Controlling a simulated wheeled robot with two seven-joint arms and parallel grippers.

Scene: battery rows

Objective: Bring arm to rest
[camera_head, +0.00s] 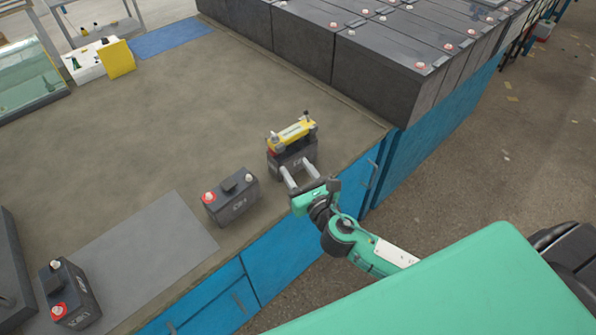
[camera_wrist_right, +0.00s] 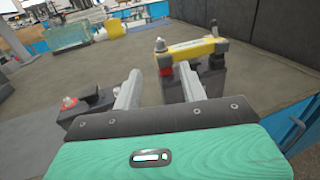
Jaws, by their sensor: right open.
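My right gripper (camera_head: 299,178) is open, its two pale fingers pointing at a dark battery (camera_head: 293,157) with a yellow tool or bar (camera_head: 292,134) across its top. In the right wrist view the fingers (camera_wrist_right: 160,90) are apart with nothing held between them. The yellow bar (camera_wrist_right: 195,49) and the battery under it (camera_wrist_right: 207,80) lie just beyond the fingertips; whether a finger touches the battery I cannot tell. My left gripper is in neither view.
A second battery (camera_head: 230,197) with a red cap stands left of the gripper, and another (camera_head: 70,293) at the lower left. Large dark battery blocks (camera_head: 373,75) line the back right. A yellow box (camera_head: 116,58) stands far left. The middle of the bench top (camera_head: 150,130) is clear.

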